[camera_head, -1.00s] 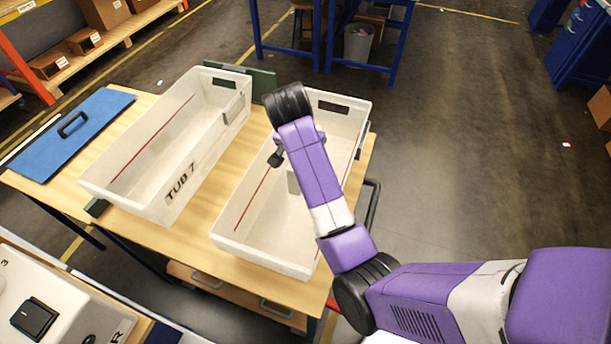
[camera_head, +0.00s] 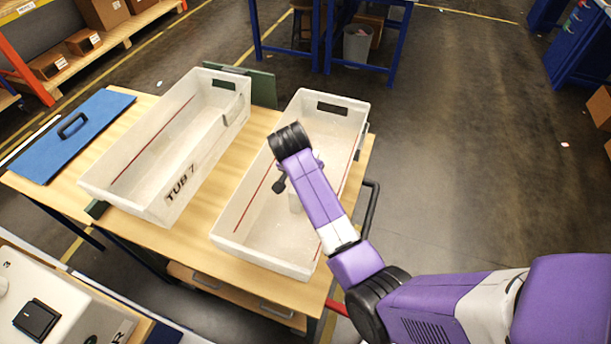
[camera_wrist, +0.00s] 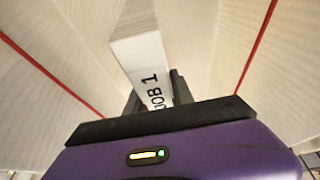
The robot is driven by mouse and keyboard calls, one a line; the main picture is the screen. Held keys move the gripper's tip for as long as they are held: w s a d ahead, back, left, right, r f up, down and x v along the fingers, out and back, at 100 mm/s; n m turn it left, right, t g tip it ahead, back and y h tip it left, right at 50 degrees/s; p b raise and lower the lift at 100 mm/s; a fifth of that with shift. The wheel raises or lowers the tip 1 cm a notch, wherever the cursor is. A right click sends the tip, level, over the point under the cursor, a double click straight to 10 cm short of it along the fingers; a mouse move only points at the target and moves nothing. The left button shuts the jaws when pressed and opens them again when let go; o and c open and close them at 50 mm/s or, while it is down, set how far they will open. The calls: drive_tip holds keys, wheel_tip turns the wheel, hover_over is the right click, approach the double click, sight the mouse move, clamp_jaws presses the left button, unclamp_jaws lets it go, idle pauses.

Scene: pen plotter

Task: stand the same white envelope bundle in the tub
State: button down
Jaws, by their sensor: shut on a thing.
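The white envelope bundle (camera_wrist: 140,55) shows in the wrist view with black lettering that reads JOB 1. My gripper (camera_wrist: 152,98) is shut on its near end. The red-lined walls of the right tub (camera_head: 245,190) rise on both sides of it in the wrist view. A small pale patch beside the link, probably the bundle, shows inside the tub. I cannot tell whether the bundle touches the tub floor.
A second white tub (camera_head: 150,125), marked TUB 7, stands to the left on the wooden table (camera_head: 200,235). A blue lid (camera_head: 70,135) with a black handle lies at the table's left end. A green panel (camera_head: 263,88) stands behind the tubs. A white console (camera_head: 55,290) is at lower left.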

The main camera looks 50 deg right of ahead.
drive_tip(key=shift+f, duration=0.15)
drive_tip(key=c, duration=1.1)
unclamp_jaws()
drive_tip(key=b+v, duration=0.1)
drive_tip(key=v, duration=1.1)
drive_tip(key=shift+r, duration=0.2)
